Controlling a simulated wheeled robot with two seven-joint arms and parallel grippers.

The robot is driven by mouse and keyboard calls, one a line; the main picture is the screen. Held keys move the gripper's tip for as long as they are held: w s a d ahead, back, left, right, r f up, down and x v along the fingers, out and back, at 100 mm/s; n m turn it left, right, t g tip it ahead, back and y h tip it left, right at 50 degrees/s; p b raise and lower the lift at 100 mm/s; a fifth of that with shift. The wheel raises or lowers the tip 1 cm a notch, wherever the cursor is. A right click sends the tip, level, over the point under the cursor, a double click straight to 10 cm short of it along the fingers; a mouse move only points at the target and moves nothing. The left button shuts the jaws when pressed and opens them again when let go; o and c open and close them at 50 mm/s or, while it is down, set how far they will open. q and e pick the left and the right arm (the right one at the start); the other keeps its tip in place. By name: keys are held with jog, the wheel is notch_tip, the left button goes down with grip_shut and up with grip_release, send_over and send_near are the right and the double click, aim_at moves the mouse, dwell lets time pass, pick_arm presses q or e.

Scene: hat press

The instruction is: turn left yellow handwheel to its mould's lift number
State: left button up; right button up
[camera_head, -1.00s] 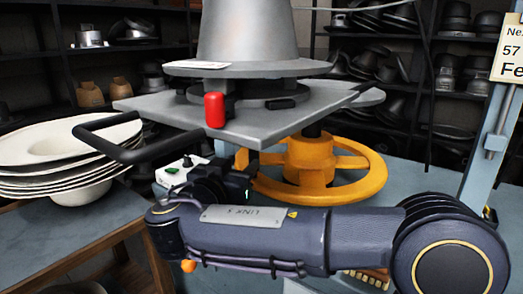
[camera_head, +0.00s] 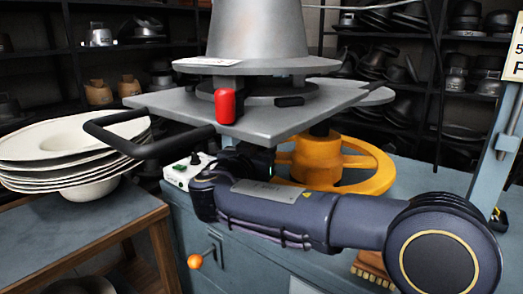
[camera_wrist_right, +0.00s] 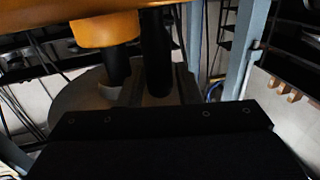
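The yellow handwheel (camera_head: 316,160) lies flat under a grey plate, around a dark vertical screw. In the right wrist view, yellow parts of the wheel (camera_wrist_right: 105,30) fill the upper left. A grey hat-shaped mould (camera_head: 255,35) stands on the plate with a pale tag (camera_head: 207,62) on its brim, too small to read. My right gripper (camera_head: 262,160) is beside the wheel's left side, below the plate. Its fingers are hidden or too dark to make out, so I cannot tell whether it touches the wheel. My left gripper is not in view.
A red knob (camera_head: 225,106) and a black bar handle (camera_head: 140,150) project from the plate (camera_head: 270,122). A white box with a green button (camera_head: 190,170) sits close by my wrist. Stacked pale hat shapes (camera_head: 75,160) are at left. An orange-knobbed lever (camera_head: 195,261) is below.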

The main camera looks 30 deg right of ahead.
aim_at(285, 184)
grip_shut()
jog(key=shift+s+f+b, duration=0.15)
jog(key=shift+f+b, duration=0.05)
jog(key=shift+b, duration=0.2)
jog(key=s+n+t+y+b, duration=0.1)
jog(key=s+b, duration=0.1)
jog(key=s+d+n+t+y+b, duration=0.1)
jog(key=s+y+b, duration=0.1)
jog(key=b, duration=0.1)
jog(key=s+d+n+t+y+b, duration=0.1)
jog(key=s+t+b, duration=0.1)
jog(key=shift+s+d+f+n+b, duration=0.2)
jog(key=shift+n+b, duration=0.1)
jog(key=shift+n, duration=0.1)
jog(key=s+d+n+t+y, duration=0.1)
jog(key=s+d+n+y, duration=0.1)
jog(key=s+y, duration=0.1)
jog(key=s+d+n+t+y, duration=0.1)
jog(key=y, duration=0.1)
jog(key=shift+s+d+r+n+t, duration=0.15)
jog(key=shift+s+r+n+t, duration=0.15)
jog(key=shift+s+r, duration=0.1)
jog(key=shift+s+d, duration=0.85)
jog(key=shift+d, duration=0.2)
jog(key=shift+o, duration=1.4)
grip_release()
jog(key=shift+d, duration=0.15)
jog(key=shift+y, duration=0.4)
